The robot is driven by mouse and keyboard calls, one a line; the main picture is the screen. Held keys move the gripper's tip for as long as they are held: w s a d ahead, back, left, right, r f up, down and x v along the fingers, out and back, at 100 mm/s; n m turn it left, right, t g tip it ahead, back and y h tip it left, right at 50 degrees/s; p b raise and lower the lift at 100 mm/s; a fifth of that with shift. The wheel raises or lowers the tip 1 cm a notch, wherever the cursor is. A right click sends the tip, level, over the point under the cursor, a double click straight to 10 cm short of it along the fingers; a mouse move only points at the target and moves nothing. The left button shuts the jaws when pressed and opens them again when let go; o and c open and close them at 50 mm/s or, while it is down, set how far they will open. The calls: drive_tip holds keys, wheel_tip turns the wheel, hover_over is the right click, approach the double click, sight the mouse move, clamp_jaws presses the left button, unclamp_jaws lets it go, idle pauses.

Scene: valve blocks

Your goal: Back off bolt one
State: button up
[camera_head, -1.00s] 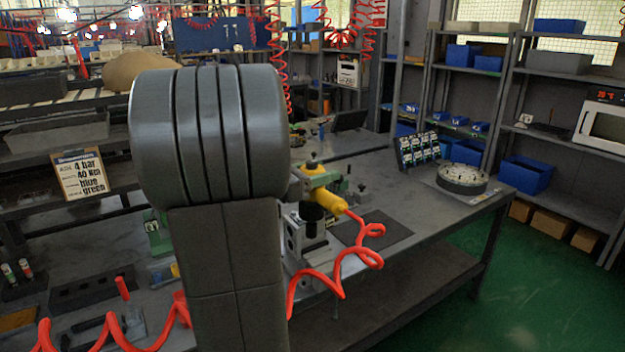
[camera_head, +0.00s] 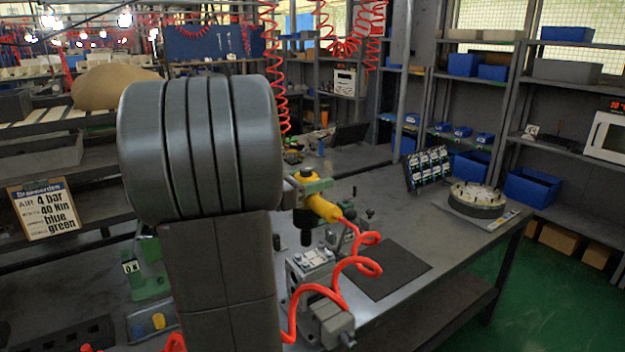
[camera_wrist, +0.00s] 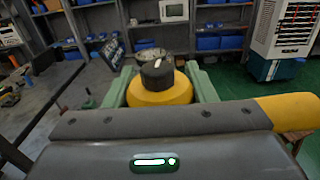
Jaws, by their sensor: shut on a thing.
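My gripper (camera_head: 308,184), with green fingers, is shut on a yellow power tool (camera_head: 323,208). The tool's black socket (camera_head: 307,238) points down, and a red coiled hose (camera_head: 352,266) trails from its yellow end. In the wrist view the tool's yellow body (camera_wrist: 160,88) and black cap (camera_wrist: 157,72) sit between the green fingers. The grey valve block (camera_head: 316,262) is clamped on the bench, its top with pale plates in view. The socket appears apart from the block, above and behind it. I cannot tell which bolt is bolt one.
A dark mat (camera_head: 390,270) lies on the bench (camera_head: 440,245), right of the block. A round dial-like fixture (camera_head: 477,198) and a rack of small parts (camera_head: 428,168) stand farther back. A green press-like device (camera_head: 148,270) is at left.

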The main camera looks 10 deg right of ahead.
drive_tip(key=shift+r, duration=0.1)
drive_tip(key=b, duration=0.4)
hover_over(317, 225)
drive_tip(key=w, duration=0.3)
drive_tip(key=shift+s+a+f, duration=0.1)
drive_tip(key=shift+a+f, duration=0.05)
drive_tip(key=shift+f, duration=1.05)
drive_tip(key=shift+a+f, duration=0.1)
drive_tip(key=shift+f, duration=1.1)
drive_tip(key=shift+f+b, duration=0.5)
drive_tip(key=shift+f, duration=0.45)
drive_tip(key=shift+r, duration=0.1)
drive_tip(key=shift+s+f, duration=0.15)
drive_tip(key=shift+f, duration=0.25)
idle(2.8)
drive_tip(key=shift+r, duration=0.1)
